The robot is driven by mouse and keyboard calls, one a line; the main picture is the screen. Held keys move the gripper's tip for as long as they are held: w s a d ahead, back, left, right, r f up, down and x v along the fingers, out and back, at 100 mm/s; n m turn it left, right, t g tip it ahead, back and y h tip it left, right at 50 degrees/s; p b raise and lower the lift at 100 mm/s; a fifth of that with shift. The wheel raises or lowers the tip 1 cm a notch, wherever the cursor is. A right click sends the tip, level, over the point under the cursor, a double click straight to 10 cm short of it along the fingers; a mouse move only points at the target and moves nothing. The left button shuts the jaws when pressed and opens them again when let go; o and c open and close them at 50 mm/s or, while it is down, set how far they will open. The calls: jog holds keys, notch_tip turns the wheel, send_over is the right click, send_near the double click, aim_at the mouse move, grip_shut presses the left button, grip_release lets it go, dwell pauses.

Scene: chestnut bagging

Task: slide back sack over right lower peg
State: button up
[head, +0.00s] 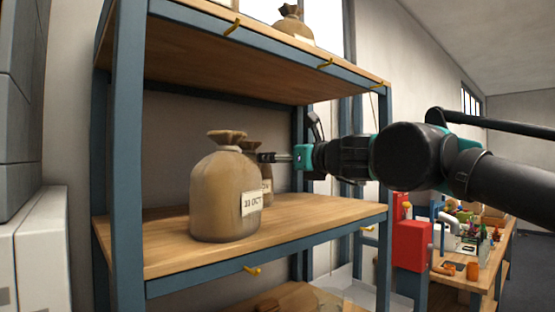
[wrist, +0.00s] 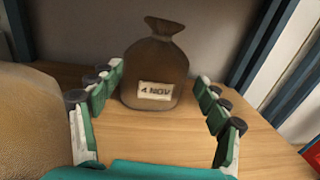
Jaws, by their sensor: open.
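The back sack (wrist: 152,62), brown and tied at the neck with a "4 NOV" label, stands upright on the middle shelf. In the head view the back sack (head: 266,186) is mostly hidden behind the front sack. My gripper (wrist: 160,78) is open, its fingers spread to either side of the back sack's near part, with no clear contact. In the head view my gripper (head: 268,157) reaches in from the right at the sack's upper part. The right lower peg (head: 368,229) is a yellow hook on the middle shelf's front edge.
The front sack (head: 225,200), labelled "23 OCT", stands close on the left; it also fills the wrist view's left edge (wrist: 35,120). Another yellow peg (head: 252,270) sits on the same edge. A blue post (head: 127,160) bounds the left. Bare shelf (head: 330,213) lies right.

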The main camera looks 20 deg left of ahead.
aim_at(252, 158)
jog(key=x, duration=1.7)
jog(key=shift+w+a+f, duration=0.1)
jog(key=shift+w+a, duration=0.05)
jog(key=shift+c, duration=0.6)
grip_shut()
